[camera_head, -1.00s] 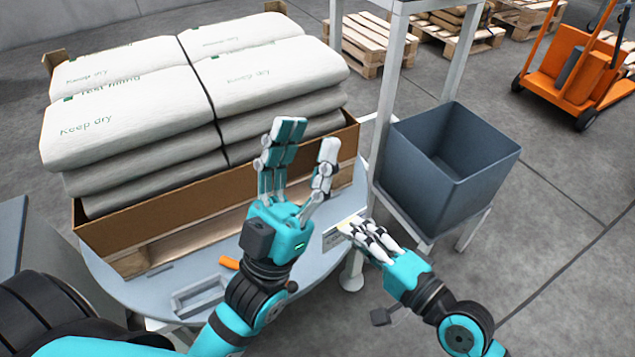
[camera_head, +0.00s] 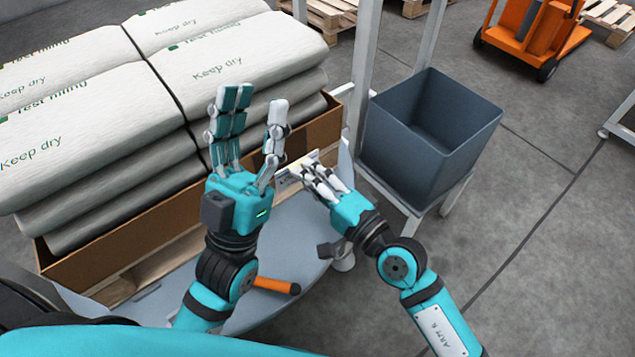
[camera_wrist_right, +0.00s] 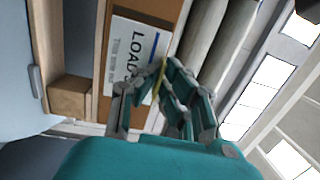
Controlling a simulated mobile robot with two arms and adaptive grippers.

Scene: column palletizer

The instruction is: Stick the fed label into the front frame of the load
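The label (camera_head: 287,181), white with a blue stripe, is at the fingers of my right gripper (camera_head: 308,174). In the right wrist view the label (camera_wrist_right: 133,55) shows the word LOAD and lies before the brown cardboard front (camera_wrist_right: 172,10); I cannot tell whether they touch. The right fingers (camera_wrist_right: 160,88) are closed at its edge, with a thin yellow strip between them. The load is stacked white sacks (camera_head: 90,120) in a brown cardboard tray (camera_head: 130,240). My left gripper (camera_head: 256,103) is open and empty, fingers up, before the tray. A separate label frame is not distinguishable.
An orange-handled tool (camera_head: 275,285) lies on the round grey table (camera_head: 290,260). A dark grey bin (camera_head: 400,150) stands on a stand to the right, beside a grey post (camera_head: 362,70). An orange pallet truck (camera_head: 535,30) is far off. Floor at right is open.

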